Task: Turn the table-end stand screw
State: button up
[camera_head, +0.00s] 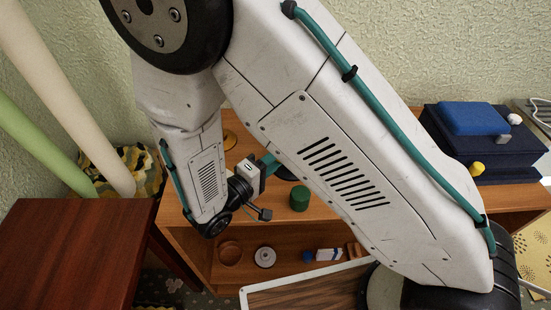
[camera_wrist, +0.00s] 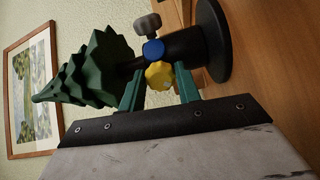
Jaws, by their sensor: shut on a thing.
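A small dark green tree (camera_wrist: 95,70) lies sideways in the wrist view, its trunk in a black stand with a round base (camera_wrist: 213,40). The stand carries a yellow screw knob (camera_wrist: 160,75), a blue knob (camera_wrist: 153,49) and a grey knob (camera_wrist: 147,24). My gripper (camera_wrist: 159,80) has its teal fingers on either side of the yellow knob, shut on it. In the head view my gripper (camera_head: 268,162) is over the wooden cabinet top; my arm hides the tree and most of the stand there.
A green cylinder (camera_head: 300,198) stands on the cabinet top (camera_head: 322,214) near my gripper. Dark blue boxes (camera_head: 490,150) with a blue cushion-like top (camera_head: 473,118) stand at the right. A dark red table (camera_head: 75,245) is at the left. Small items sit on the lower shelf (camera_head: 240,278).

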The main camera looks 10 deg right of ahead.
dwell(0.5)
jog(key=o, duration=1)
jog(key=shift+a, duration=0.1)
jog(key=v, duration=0.7)
jog(key=shift+s+a, duration=0.25)
